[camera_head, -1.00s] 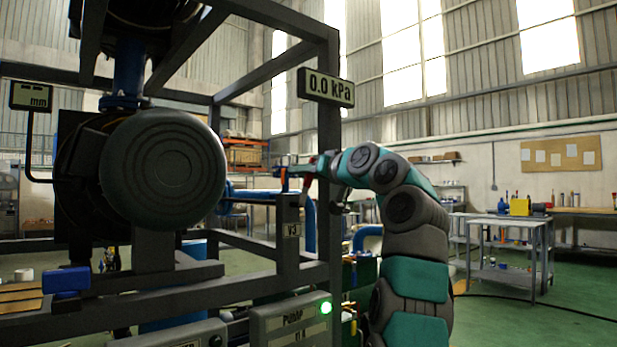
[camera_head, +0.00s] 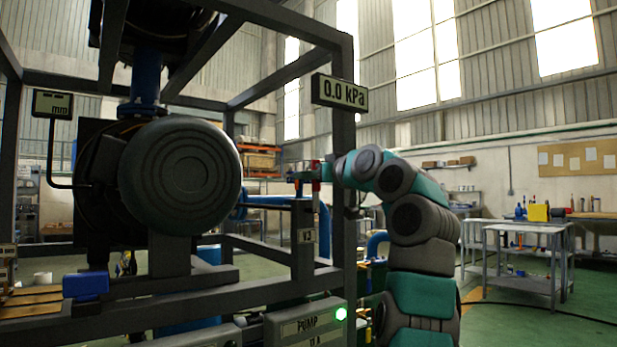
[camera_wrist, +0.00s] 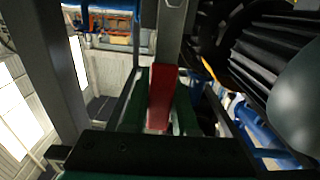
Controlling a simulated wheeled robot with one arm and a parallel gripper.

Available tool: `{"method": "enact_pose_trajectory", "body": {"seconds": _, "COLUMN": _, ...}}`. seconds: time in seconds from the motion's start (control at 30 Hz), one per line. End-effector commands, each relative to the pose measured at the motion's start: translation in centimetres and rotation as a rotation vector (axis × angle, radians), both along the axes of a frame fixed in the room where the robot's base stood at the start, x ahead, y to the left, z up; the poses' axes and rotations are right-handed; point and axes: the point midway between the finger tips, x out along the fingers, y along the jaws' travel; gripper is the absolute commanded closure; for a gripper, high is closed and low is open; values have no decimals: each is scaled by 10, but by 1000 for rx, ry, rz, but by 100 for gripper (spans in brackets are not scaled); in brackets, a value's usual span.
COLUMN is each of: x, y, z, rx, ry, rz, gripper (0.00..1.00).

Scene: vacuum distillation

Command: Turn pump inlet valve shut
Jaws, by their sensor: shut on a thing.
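The pump inlet valve's red lever (camera_wrist: 161,95) fills the middle of the wrist view, between my dark green fingers. My gripper (camera_wrist: 160,108) is shut on this lever. In the head view my gripper (camera_head: 318,172) is small and reaches left past the upright frame post. A bit of red shows there, but the valve body is mostly hidden. A tag reading V3 (camera_head: 306,236) is on a short post just below. The pressure display (camera_head: 339,94) reads 0.0 kPa.
A large dark round vessel end (camera_head: 181,176) stands left inside the dark metal frame (camera_head: 343,220). A pump box (camera_head: 304,323) with a lit green lamp sits low in front. Blue pipes (camera_head: 268,201) run behind.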

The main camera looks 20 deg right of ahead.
Motion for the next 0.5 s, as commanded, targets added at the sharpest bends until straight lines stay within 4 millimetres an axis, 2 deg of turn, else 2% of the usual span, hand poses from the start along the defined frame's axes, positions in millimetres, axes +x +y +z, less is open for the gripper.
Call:
{"method": "enact_pose_trajectory", "body": {"seconds": 0.13, "x": 1, "y": 2, "z": -3, "rx": -3, "ry": 8, "rz": 5, "gripper": 100}}
{"method": "enact_pose_trajectory", "body": {"seconds": 0.17, "x": 1, "y": 2, "z": -3, "rx": -2, "ry": 7, "rz": 5, "gripper": 70}}
{"method": "enact_pose_trajectory", "body": {"seconds": 0.4, "x": 0, "y": 1, "z": -2, "rx": -1, "ry": 4, "rz": 3, "gripper": 43}}
{"method": "enact_pose_trajectory", "body": {"seconds": 0.5, "x": 0, "y": 1, "z": -2, "rx": 0, "ry": 3, "rz": 2, "gripper": 43}}
